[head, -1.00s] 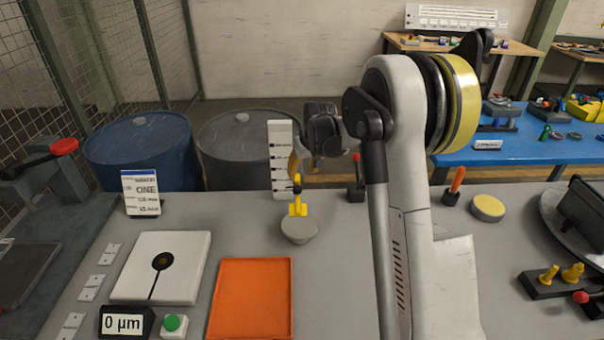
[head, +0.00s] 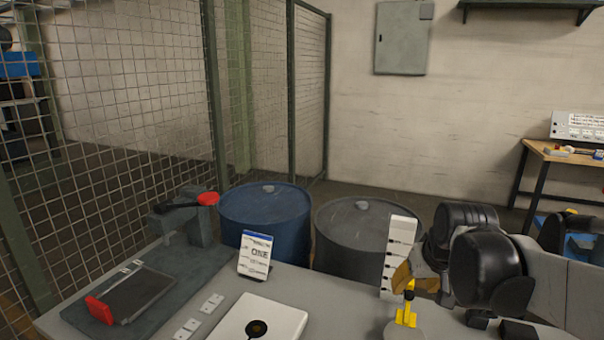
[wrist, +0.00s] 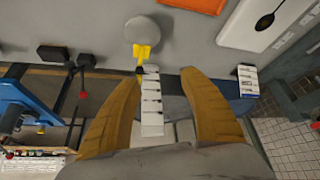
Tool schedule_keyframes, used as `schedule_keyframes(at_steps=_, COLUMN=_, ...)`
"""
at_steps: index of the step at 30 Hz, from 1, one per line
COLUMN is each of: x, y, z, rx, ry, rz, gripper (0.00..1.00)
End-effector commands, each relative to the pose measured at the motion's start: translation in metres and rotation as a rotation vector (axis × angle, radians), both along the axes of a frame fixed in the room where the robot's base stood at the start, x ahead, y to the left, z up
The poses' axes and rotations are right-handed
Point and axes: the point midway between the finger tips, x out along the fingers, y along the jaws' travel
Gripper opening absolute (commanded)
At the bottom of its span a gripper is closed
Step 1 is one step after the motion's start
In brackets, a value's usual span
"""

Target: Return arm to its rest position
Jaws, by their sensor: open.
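My gripper (wrist: 160,100) is open in the wrist view, with its two tan fingers spread apart and nothing held between them. In the head view my gripper (head: 415,275) is at the lower right, partly hidden by my own wrist. It is near the yellow fixture (head: 406,312) on its grey round base (head: 403,331) and the white marked strip (head: 400,250). In the wrist view the yellow fixture (wrist: 142,51), the round base (wrist: 148,27) and the strip (wrist: 152,108) lie beyond the fingers.
A grey bench (head: 345,300) carries a white plate (head: 255,322), a sign (head: 255,258) and a red-handled press (head: 185,222). Blue (head: 265,222) and grey (head: 355,235) drums stand behind it. A mesh fence (head: 110,120) is at left. An orange mat (wrist: 222,8) shows in the wrist view.

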Motion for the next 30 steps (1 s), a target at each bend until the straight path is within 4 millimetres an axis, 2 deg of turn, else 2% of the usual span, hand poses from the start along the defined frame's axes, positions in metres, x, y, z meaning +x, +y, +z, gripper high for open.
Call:
schedule_keyframes(at_steps=1, x=-0.023, y=0.009, z=0.001, rx=0.001, ry=-0.011, rz=0.003, gripper=0.51)
schedule_keyframes(at_steps=6, x=-0.089, y=0.03, z=-0.001, rx=0.002, ry=-0.05, rz=0.005, gripper=0.51)
schedule_keyframes(at_steps=9, x=-0.124, y=0.04, z=-0.01, rx=0.005, ry=-0.073, rz=0.007, gripper=0.51)
schedule_keyframes(at_steps=13, x=-0.158, y=0.048, z=-0.025, rx=0.009, ry=-0.096, rz=0.008, gripper=0.51)
schedule_keyframes(at_steps=15, x=-0.17, y=0.051, z=-0.031, rx=0.011, ry=-0.105, rz=0.009, gripper=0.51)
schedule_keyframes(at_steps=19, x=-0.182, y=0.053, z=-0.038, rx=0.012, ry=-0.114, rz=0.009, gripper=0.51)
schedule_keyframes(at_steps=30, x=-0.183, y=0.053, z=-0.039, rx=0.014, ry=-0.116, rz=0.008, gripper=0.51)
